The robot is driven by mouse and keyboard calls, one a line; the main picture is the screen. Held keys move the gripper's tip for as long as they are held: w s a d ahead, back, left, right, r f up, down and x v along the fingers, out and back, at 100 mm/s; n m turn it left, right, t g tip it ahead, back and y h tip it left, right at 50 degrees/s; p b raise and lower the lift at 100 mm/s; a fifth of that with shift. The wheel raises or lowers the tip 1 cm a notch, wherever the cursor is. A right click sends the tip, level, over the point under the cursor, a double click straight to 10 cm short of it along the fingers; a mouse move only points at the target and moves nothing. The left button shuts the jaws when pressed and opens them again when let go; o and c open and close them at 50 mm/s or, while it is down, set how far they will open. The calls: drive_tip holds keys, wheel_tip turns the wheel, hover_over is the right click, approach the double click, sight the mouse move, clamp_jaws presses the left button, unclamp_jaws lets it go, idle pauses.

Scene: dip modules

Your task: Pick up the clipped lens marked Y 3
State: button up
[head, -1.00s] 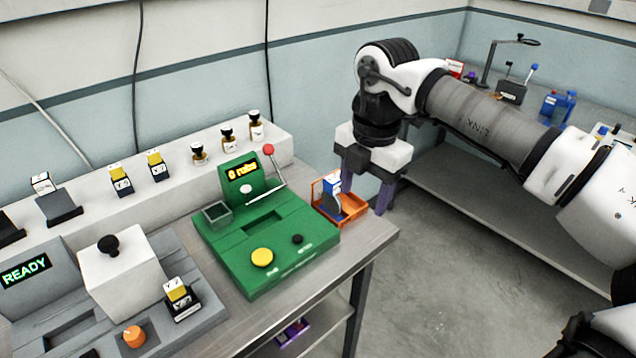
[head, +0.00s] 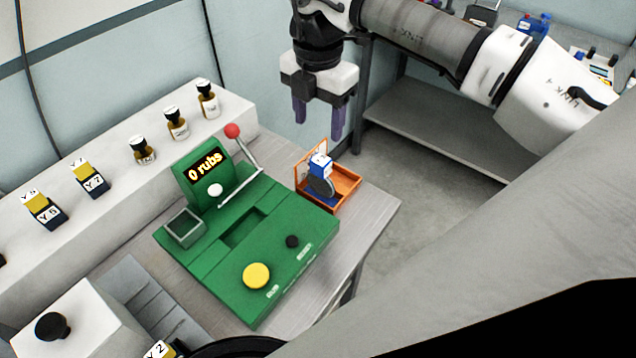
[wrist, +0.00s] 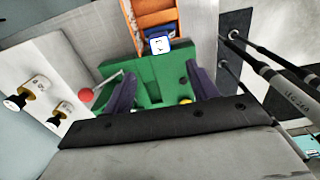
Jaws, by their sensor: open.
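A blue-and-white clip (head: 320,165) with a dark round lens (head: 321,187) stands in the small open orange box (head: 347,191) at the bench's right end. The mark on its white face is too small to read for sure. In the wrist view the clip's white face (wrist: 159,45) shows beyond the fingertips, between them sideways. My gripper (head: 318,122) is open and empty, above and behind the orange box, apart from the clip. Its two purple fingers also show in the wrist view (wrist: 162,90), over the green machine.
The green machine (head: 250,235) with a red-knobbed lever (head: 232,131) stands left of the box. Yellow-and-dark clips (head: 43,210) and several small bottles (head: 177,123) stand on the white ledge.

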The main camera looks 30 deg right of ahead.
sight(321, 159)
wheel_tip(321, 159, down, 6)
drive_tip(key=shift+f+b, duration=0.1)
drive_tip(key=shift+b, duration=1.1)
drive_tip(key=f, duration=0.1)
drive_tip(key=f+b, duration=0.1)
drive_tip(key=f, duration=0.3)
drive_tip(key=shift+d+f+b, duration=0.1)
drive_tip(key=shift+d+b, duration=0.2)
drive_tip(key=shift+d, duration=0.05)
clamp_jaws()
